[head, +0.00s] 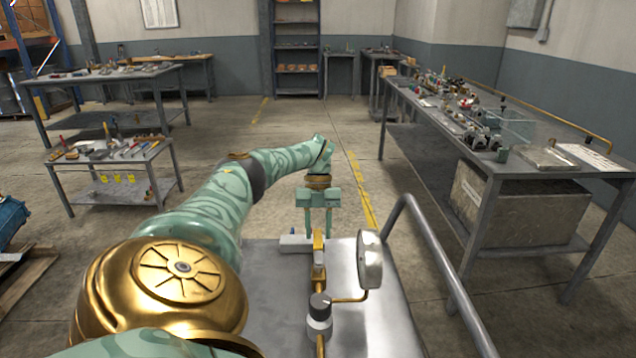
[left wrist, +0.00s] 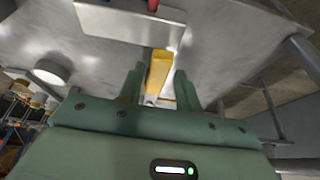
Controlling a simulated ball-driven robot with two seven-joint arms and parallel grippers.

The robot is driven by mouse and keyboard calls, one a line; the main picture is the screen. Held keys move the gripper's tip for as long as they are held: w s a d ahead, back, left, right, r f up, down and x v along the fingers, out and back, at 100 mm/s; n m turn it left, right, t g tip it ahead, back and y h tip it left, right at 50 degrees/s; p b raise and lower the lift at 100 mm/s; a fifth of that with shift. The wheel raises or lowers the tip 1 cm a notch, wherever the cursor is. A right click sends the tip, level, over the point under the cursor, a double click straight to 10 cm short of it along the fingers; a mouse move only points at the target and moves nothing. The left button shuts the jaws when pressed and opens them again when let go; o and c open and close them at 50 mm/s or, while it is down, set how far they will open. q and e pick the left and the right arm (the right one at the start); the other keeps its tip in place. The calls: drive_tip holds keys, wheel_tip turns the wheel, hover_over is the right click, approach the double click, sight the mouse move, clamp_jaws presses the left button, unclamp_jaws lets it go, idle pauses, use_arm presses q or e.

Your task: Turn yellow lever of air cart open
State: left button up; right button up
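The air cart (head: 270,315) stands in front of me with a bare metal top. Its yellow lever (head: 318,243) sits on the brass pipe, in line with it, near the cart's far edge. My left gripper (head: 319,231) points down over the far end of the lever, its two fingers apart. In the left wrist view the yellow lever (left wrist: 158,70) shows between the open fingers (left wrist: 160,88), with narrow gaps at its sides; I cannot tell whether either finger touches it. My right gripper is in neither view.
A round gauge (head: 370,260) stands right of the lever, and a dark-topped knob (head: 320,305) is on the near pipe. A grey rail (head: 440,265) runs along the cart's right. A long workbench (head: 480,130) is at right, and a tool table (head: 105,152) at left.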

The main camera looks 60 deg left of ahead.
use_arm(q)
drive_tip(key=shift+o, duration=0.3)
drive_tip(key=shift+r, duration=0.1)
drive_tip(key=v, duration=0.7)
drive_tip(key=shift+w, duration=0.15)
drive_tip(key=shift+a+r, duration=0.1)
drive_tip(key=shift+r, duration=0.1)
